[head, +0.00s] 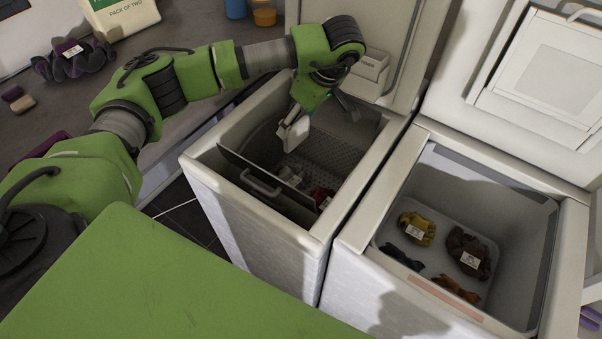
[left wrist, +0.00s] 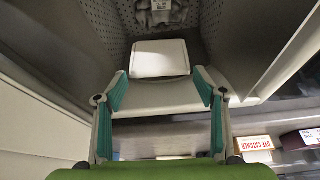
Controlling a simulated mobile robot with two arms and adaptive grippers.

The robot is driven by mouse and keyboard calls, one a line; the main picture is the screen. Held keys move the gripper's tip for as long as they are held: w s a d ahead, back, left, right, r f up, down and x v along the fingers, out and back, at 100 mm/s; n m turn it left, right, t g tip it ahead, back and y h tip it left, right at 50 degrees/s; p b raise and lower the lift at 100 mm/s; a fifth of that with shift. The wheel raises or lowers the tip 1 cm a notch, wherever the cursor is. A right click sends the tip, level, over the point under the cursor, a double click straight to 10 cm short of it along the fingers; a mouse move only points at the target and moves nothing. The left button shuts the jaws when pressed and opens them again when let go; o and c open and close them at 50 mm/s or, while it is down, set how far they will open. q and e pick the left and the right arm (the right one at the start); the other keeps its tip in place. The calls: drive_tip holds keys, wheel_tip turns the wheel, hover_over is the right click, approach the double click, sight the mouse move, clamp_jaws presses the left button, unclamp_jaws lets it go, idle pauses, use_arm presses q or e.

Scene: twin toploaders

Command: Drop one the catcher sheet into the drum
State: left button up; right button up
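The catcher sheet (head: 293,134) is a small white square over the open drum (head: 338,158) of the left toploader, a grey perforated well. In the left wrist view the sheet (left wrist: 160,58) lies just beyond my fingertips. My left gripper (head: 322,108) is above the drum. Its teal-padded fingers (left wrist: 160,88) stand wide apart with no visible grip on the sheet. I cannot tell whether the sheet still touches a fingertip. A grey tagged garment (left wrist: 160,12) and a red one (head: 322,196) lie in the drum. My right gripper is out of view.
A dark flap with a handle (head: 260,185) stands at the drum's near side. The right toploader (head: 385,228) is open, with several tagged garments inside. A dye catcher box (left wrist: 250,143) shows in the left wrist view. The worktop (head: 60,115) holds a dark garment (head: 75,60).

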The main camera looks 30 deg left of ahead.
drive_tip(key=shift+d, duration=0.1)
use_arm(q)
drive_tip(key=shift+r, duration=0.15)
drive_tip(key=v, duration=1.1)
drive_tip(key=shift+s+d+r, duration=0.1)
drive_tip(key=shift+d+r, duration=0.1)
drive_tip(key=shift+r, duration=0.1)
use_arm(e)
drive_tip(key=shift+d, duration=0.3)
